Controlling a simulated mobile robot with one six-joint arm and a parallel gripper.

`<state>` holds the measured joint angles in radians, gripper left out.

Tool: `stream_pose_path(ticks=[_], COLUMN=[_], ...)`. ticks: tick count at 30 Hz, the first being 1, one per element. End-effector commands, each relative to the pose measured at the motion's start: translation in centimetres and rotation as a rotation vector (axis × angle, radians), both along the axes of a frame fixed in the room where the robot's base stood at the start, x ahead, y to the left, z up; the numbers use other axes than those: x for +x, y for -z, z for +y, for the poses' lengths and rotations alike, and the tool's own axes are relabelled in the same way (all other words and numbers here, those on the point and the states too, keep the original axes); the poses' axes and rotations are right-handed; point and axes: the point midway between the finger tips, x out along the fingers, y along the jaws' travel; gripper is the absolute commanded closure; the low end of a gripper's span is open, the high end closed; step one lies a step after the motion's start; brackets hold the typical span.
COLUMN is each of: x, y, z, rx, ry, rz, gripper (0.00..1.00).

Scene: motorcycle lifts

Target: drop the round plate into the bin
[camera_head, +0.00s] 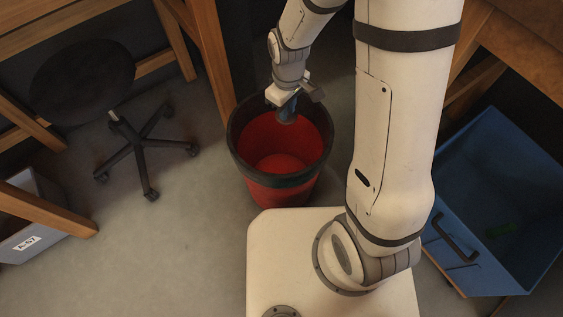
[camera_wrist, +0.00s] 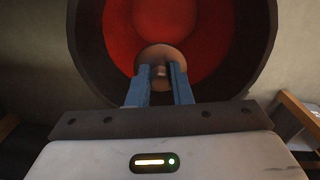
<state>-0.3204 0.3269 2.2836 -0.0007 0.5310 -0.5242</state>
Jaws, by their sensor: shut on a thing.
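The bin (camera_head: 285,193) is red with a wide black rim and stands on the floor in the middle of the head view. In the wrist view its dark rim (camera_wrist: 88,55) and red inside fill the upper middle. My gripper (camera_head: 287,116) points down over the bin's mouth, toward its far side. In the wrist view the blue fingers (camera_wrist: 161,84) are shut on a small, round, brownish thing, seemingly the round plate (camera_wrist: 158,52). The fingers hide part of it. In the head view I cannot make the plate out.
A blue crate (camera_head: 490,225) with a small green thing inside stands at right. A black swivel stool (camera_head: 85,80) is at upper left. A labelled grey box (camera_head: 35,240) sits at the left edge. Wooden benches stand along both sides. The floor left of the bin is clear.

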Motion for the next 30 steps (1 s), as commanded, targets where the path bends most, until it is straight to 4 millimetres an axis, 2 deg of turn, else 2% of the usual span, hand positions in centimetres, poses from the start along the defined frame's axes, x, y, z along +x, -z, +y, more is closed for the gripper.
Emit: stream_pose_path(ticks=[7,8,16,24,26,30], x=[0.0,0.0,0.0,0.0,0.0,0.1], y=[0.0,0.0,0.0,-0.2,-0.7,-3.1], z=[0.0,0.0,0.1,0.1,0.1,0.1], rx=[0.0,0.0,0.0,0.0,0.0,0.001], ry=[-0.001,-0.001,-0.001,-0.002,-0.002,-0.001], rz=[0.0,0.0,0.0,0.0,0.0,-0.003], gripper=[1.0,0.79,0.57,0.56,0.56,0.56])
